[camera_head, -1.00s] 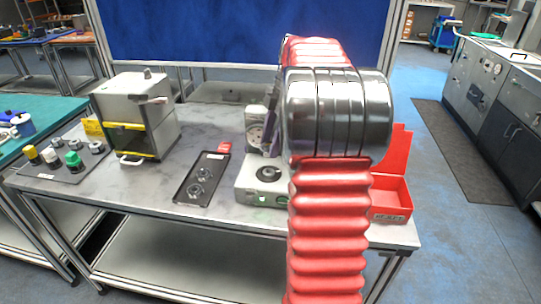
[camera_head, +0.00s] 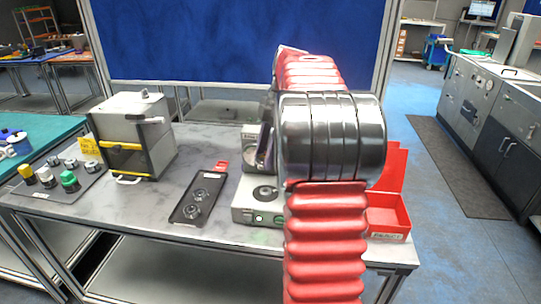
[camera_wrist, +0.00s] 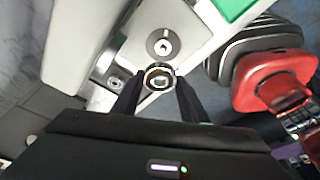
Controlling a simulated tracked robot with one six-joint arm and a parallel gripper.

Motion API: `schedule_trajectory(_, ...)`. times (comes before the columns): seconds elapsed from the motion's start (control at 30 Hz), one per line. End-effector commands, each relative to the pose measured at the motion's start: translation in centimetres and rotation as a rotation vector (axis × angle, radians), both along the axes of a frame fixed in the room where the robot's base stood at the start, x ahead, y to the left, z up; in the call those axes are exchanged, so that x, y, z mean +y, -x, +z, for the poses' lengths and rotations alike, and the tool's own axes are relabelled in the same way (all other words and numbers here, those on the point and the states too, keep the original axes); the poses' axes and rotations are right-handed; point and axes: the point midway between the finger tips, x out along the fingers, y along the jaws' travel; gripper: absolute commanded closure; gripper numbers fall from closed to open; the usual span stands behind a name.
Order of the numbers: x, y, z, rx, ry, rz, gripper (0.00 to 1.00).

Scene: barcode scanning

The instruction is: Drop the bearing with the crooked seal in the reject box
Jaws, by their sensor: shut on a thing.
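My gripper (camera_wrist: 158,88) is shut on a small ring-shaped bearing (camera_wrist: 158,77), held between the dark fingertips in the wrist view. Its seal is too small to judge. A pale grey device with a round fixture (camera_wrist: 163,45) shows beyond the bearing. In the head view my arm hides most of the gripper. The red reject box (camera_head: 388,222), with a label on its front and a raised back panel, stands at the bench's right end, partly behind my arm. A black tray (camera_head: 180,214) holds two bearings (camera_head: 203,192) left of the grey device (camera_head: 246,210).
A grey cabinet (camera_head: 135,130) with yellow trim stands on the bench's left. A mat with several capped parts (camera_head: 69,181) lies at its left end. A small red piece (camera_head: 221,166) lies behind the tray. A blue panel (camera_head: 230,45) stands behind the bench.

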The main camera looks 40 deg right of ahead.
Motion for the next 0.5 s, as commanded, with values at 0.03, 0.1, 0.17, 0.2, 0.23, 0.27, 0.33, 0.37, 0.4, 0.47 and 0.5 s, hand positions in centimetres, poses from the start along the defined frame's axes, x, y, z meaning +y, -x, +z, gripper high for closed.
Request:
schedule_trajectory(0.03,0.4,-0.3,-0.2,0.000,-0.001,-0.013,0.91)
schedule_trajectory(0.1,1.0,-1.0,-0.6,0.000,-0.001,-0.044,0.91)
schedule_trajectory(0.17,1.7,-1.7,-1.1,0.000,-0.001,-0.079,0.91)
schedule_trajectory(0.2,2.2,-2.1,-1.5,0.000,-0.002,-0.106,0.91)
schedule_trajectory(0.23,2.6,-2.6,-1.7,-0.001,-0.002,-0.128,0.91)
schedule_trajectory(0.27,3.1,-3.0,-2.0,0.000,-0.002,-0.149,0.91)
schedule_trajectory(0.33,4.2,-3.9,-2.7,0.001,-0.001,-0.203,0.91)
schedule_trajectory(0.37,4.6,-4.3,-3.0,0.000,-0.001,-0.226,0.91)
schedule_trajectory(0.4,5.2,-4.8,-3.4,0.000,-0.001,-0.257,0.91)
schedule_trajectory(0.47,6.1,-5.6,-3.9,0.001,0.000,-0.302,0.91)
schedule_trajectory(0.5,6.8,-6.1,-4.3,0.000,-0.001,-0.332,0.91)
